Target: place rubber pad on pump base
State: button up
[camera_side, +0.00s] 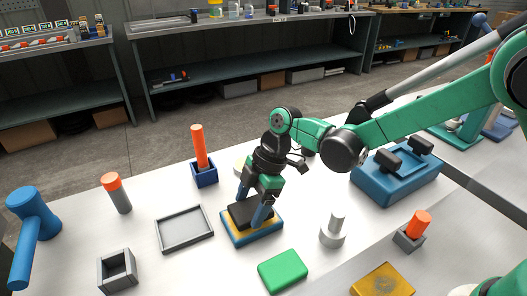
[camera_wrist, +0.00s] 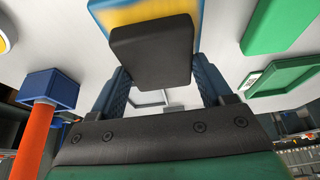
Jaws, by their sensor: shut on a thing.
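The black rubber pad (camera_side: 241,213) is a flat rounded block, seen between the two blue fingers of my gripper (camera_side: 248,214). In the wrist view the pad (camera_wrist: 152,52) fills the space between the fingers, and my gripper (camera_wrist: 161,76) is shut on it. The pad is over a blue-edged yellow base (camera_side: 252,236), which seems to be the pump base. That base also shows behind the pad in the wrist view (camera_wrist: 115,16). The pad looks roughly flat and within the base's outline. I cannot tell whether it touches the base, as its underside is hidden.
A grey tray (camera_side: 185,246) lies left of the base, and a green block (camera_side: 283,271) lies in front. A blue holder (camera_side: 204,177) with an orange rod stands behind left. A grey stepped peg (camera_side: 333,234) and a blue unit (camera_side: 398,186) are to the right.

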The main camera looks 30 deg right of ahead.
jog(key=shift+f, duration=0.25)
jog(key=o, duration=1.2)
jog(key=shift+f, duration=0.1)
jog(key=shift+o, duration=0.2)
jog(key=v, duration=1.2)
jog(key=s+d+m+t+h, duration=0.4)
jog(key=s+d+m+t, duration=0.3)
jog(key=d+m, duration=0.6)
jog(key=shift+s+r+m+h, duration=0.3)
jog(key=shift+s+m, duration=0.85)
jog(key=shift+m, duration=1.35)
jog(key=shift+d, duration=0.1)
